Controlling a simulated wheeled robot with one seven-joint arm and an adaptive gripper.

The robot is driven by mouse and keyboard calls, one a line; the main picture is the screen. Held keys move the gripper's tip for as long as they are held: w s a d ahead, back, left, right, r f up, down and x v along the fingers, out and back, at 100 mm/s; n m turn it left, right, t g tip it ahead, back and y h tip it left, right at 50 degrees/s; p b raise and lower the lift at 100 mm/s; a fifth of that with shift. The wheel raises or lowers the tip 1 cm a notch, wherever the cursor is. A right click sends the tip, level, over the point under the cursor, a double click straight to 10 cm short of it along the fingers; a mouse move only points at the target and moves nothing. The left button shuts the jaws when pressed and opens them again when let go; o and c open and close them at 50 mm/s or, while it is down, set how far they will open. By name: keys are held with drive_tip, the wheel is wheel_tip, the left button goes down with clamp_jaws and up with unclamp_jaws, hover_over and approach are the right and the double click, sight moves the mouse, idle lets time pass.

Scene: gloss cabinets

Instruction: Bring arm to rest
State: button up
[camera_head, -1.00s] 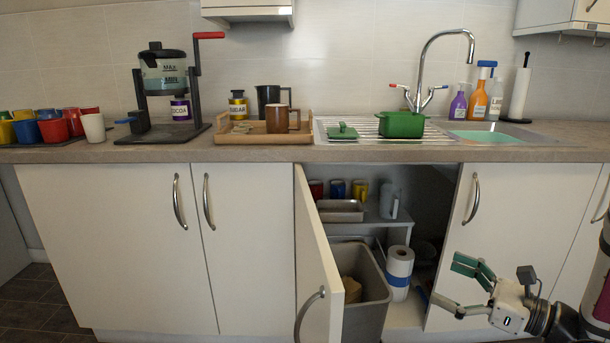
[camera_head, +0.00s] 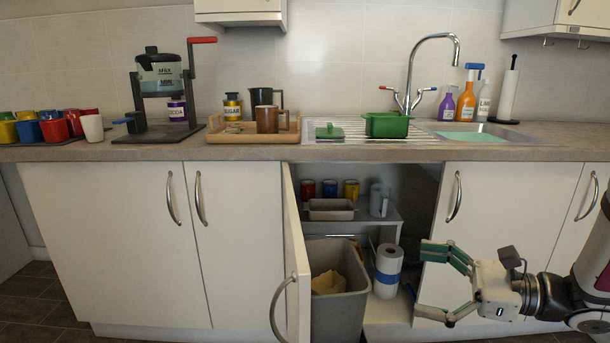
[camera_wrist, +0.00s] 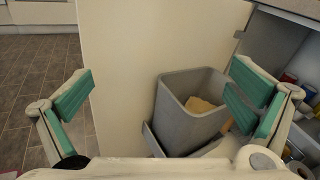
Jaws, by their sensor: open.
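My gripper (camera_head: 447,284) is open and empty at the lower right of the head view, in front of the right cabinet door. Its green-padded fingers point left, toward the open cupboard. In the wrist view my gripper (camera_wrist: 160,105) shows its two fingers spread wide with nothing between them. Beyond them are the inner face of the open cabinet door (camera_wrist: 125,60) and a grey bin (camera_wrist: 185,125) with something tan inside.
The cabinet door (camera_head: 296,260) stands open toward me. Inside are the bin (camera_head: 335,310), a paper roll (camera_head: 388,270) and a shelf with mugs and a tray (camera_head: 330,211). The counter (camera_head: 250,152) above holds a green pot (camera_head: 388,125) and other kitchenware. The floor (camera_head: 35,310) at left is clear.

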drive_tip(key=s+a+r+n+g+h, duration=0.2)
drive_tip(key=s+a+n+g, duration=0.35)
drive_tip(key=s, duration=0.25)
drive_tip(key=s+a+r+n+g+h, duration=0.2)
drive_tip(key=s+a+r+n+g, duration=0.15)
drive_tip(key=s+n, duration=0.4)
drive_tip(key=s+d+f+n+t+h, duration=0.1)
drive_tip(key=s+d+n+h, duration=0.3)
drive_tip(key=s+h, duration=0.25)
drive_tip(key=s+d+f+n+t+h, duration=0.1)
drive_tip(key=s+d+f+n+h, duration=0.1)
drive_tip(key=s+d+n+h, duration=0.4)
wheel_tip(320, 180, up, 33)
drive_tip(key=a+m+t+p, duration=0.1)
drive_tip(key=t+p, duration=0.3)
drive_tip(key=p, duration=2.7)
drive_tip(key=shift+s+a+m+y, duration=0.4)
drive_tip(key=shift+s+m+y, duration=0.05)
drive_tip(key=shift+m, duration=0.15)
